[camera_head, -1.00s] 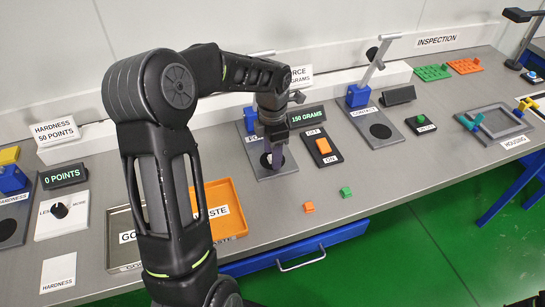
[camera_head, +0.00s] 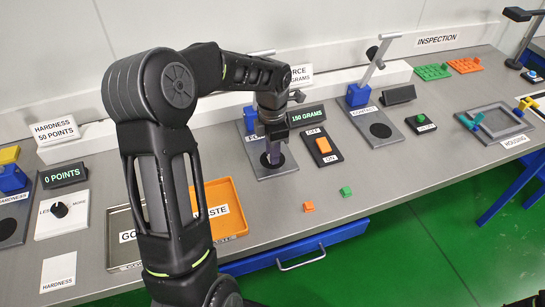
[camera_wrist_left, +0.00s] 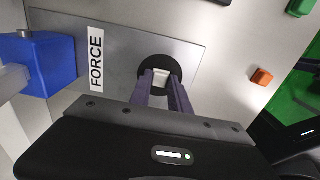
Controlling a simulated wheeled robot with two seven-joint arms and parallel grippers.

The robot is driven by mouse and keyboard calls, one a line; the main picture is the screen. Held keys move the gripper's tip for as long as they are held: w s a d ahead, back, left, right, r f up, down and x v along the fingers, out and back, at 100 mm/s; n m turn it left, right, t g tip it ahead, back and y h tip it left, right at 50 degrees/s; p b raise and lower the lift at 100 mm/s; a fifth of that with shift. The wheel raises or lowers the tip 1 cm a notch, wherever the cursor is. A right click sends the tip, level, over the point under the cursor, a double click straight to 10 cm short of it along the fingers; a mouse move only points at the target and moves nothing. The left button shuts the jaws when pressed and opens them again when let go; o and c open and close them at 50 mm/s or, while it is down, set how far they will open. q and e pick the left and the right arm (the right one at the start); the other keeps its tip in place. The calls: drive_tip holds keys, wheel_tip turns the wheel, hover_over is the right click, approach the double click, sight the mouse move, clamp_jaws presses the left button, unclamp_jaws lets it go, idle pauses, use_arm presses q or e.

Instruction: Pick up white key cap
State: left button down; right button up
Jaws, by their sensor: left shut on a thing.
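The white key cap (camera_wrist_left: 161,77) is on the black round pad of the force station, between the fingertips of my left gripper (camera_wrist_left: 165,84) in the left wrist view. The gripper is shut on it. In the head view my left gripper (camera_head: 273,162) reaches down to the grey force plate (camera_head: 287,168), and its fingers hide the cap. Whether the cap is clear of the pad cannot be told. My right gripper is not in view.
An orange key cap (camera_head: 308,206) and a green key cap (camera_head: 346,191) lie on the bench in front. An orange waste tray (camera_head: 231,234) and a grey tray (camera_head: 113,224) stand to the left. The 150 GRAMS display (camera_head: 306,116) and orange switch (camera_head: 323,145) are close to the right of my gripper.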

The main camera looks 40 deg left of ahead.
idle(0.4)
use_arm(q)
wheel_tip(320, 180, up, 10)
drive_tip(key=b, duration=0.1)
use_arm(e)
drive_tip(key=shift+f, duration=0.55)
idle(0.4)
